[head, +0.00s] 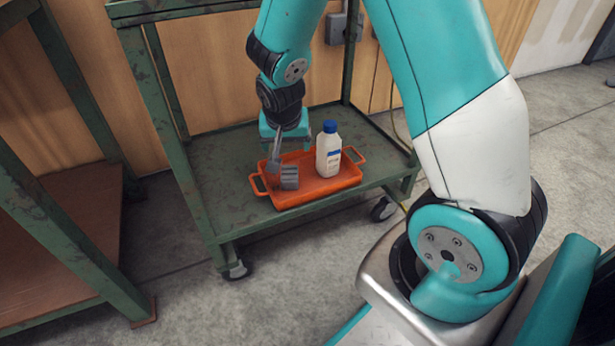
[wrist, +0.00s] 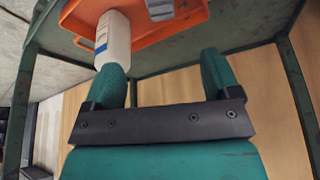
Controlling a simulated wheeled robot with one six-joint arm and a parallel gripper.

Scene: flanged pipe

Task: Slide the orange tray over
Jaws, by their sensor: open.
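The orange tray (head: 320,187) lies on the green cart's shelf, with a loop handle at its left and right ends. A white bottle with a blue cap (head: 328,158) stands upright in it, right of centre. A grey ribbed object (head: 289,178) is in its left part. My gripper (head: 287,140) is open and empty near the tray's back edge; I cannot tell its exact height. In the wrist view, my gripper's two teal fingers (wrist: 165,75) are apart, with the tray (wrist: 190,22) beyond them. The left finger hides part of the bottle (wrist: 115,40).
The green cart (head: 210,185) has upright posts and wheels, and bare shelf lies left of the tray. A wooden-shelved green rack (head: 50,240) stands at the left. A wood-panelled wall (head: 215,70) is behind. Concrete floor is clear in front.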

